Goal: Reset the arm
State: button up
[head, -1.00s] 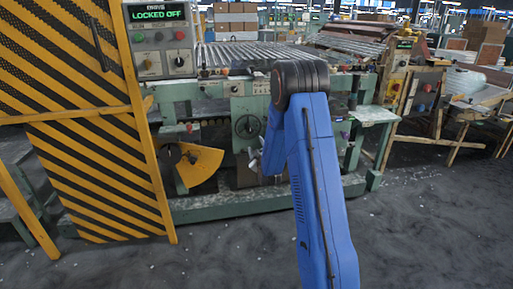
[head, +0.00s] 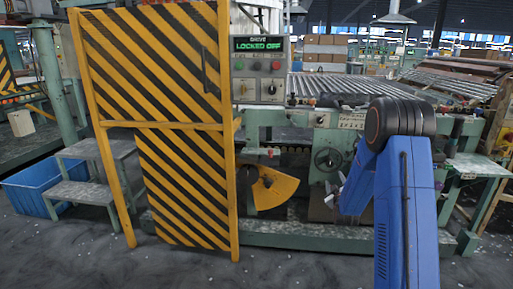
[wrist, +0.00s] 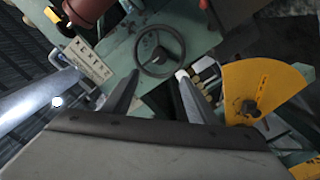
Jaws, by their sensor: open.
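My blue arm (head: 405,200) rises at the right of the head view, bent at a dark elbow joint, with its lower part reaching down behind. My gripper (wrist: 160,82) shows in the wrist view with its two dark fingers spread apart and nothing between them. In the head view its grey tips (head: 335,188) show just left of the arm, in front of the green machine (head: 290,226). Beyond the fingers in the wrist view is a handwheel (wrist: 160,51), apart from them; it also shows in the head view (head: 328,160).
A yellow-black striped gate (head: 165,100) stands at left. A control box (head: 259,70) reads "DRIVE LOCKED OFF". A yellow guard (head: 275,188) sits low on the machine. Grey steps (head: 85,180) and a blue bin (head: 30,190) are far left. The front floor (head: 200,272) has small scattered bits.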

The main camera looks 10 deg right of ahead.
jog(key=s+a+r+m+g+y, duration=0.1)
jog(key=s+a+r+g+y, duration=0.15)
jog(key=s+a+r, duration=0.6)
jog(key=s+a+r+m+g+y, duration=0.1)
jog(key=s+a+r+m+g, duration=0.15)
jog(key=s+a+r, duration=0.6)
jog(key=s+a+f+g, duration=0.1)
jog(key=s+g, duration=0.1)
jog(key=s, duration=1.1)
jog(key=s+a+f+m+g, duration=0.1)
jog(key=s+a+g, duration=0.1)
jog(key=s, duration=1.2)
jog(key=s+a+f+m+g+y, duration=0.1)
jog(key=s+a+f+g, duration=0.1)
jog(key=s, duration=1.1)
jog(key=shift+s+a+g, duration=0.2)
jog(key=shift+s+g, duration=0.1)
jog(key=shift+g, duration=0.4)
